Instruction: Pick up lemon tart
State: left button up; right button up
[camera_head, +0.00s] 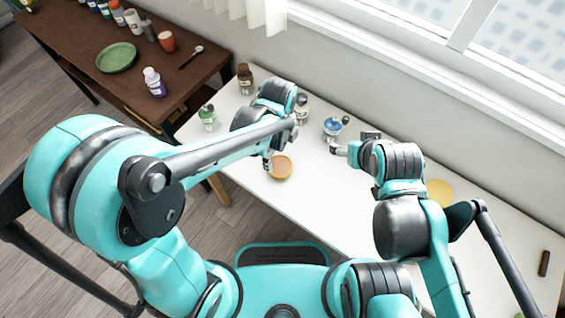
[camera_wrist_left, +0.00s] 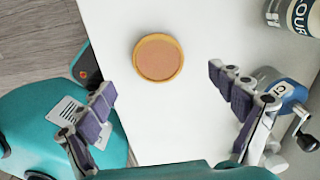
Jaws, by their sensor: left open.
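The lemon tart (camera_head: 282,168), a round tan disc with a raised golden rim, lies flat on the white table. It also shows whole in the left wrist view (camera_wrist_left: 158,58), above centre. My left gripper (camera_wrist_left: 160,84) is open and empty, with its dark-padded fingers spread to either side and below the tart in that view, not touching it. In the head view, my left gripper (camera_head: 270,160) is beside the tart's left edge, partly hidden by its own wrist. My right gripper (camera_head: 350,144) is over the table to the right of the tart; its finger opening is unclear.
A blue container with a crank (camera_head: 333,129) stands behind my right gripper. A white jar (camera_head: 301,110), a green-labelled bottle (camera_head: 208,118) and a brown bottle (camera_head: 245,79) stand farther back. A yellow disc (camera_head: 440,192) lies right. The table around the tart is clear.

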aim_at(281, 166)
pick_arm(q)
notch_tip(281, 166, down, 2)
jog(key=shift+f+b, duration=0.15)
jog(key=shift+b, duration=0.25)
jog(key=f+b, duration=0.1)
jog(key=f, duration=0.2)
jog(key=f+b, duration=0.1)
jog(key=f, duration=0.1)
jog(key=shift+s+d+b, duration=0.15)
jog(key=shift+s+b, duration=0.15)
jog(key=shift+b, duration=0.05)
jog(key=shift+r, duration=0.1)
jog(key=c, duration=1.3)
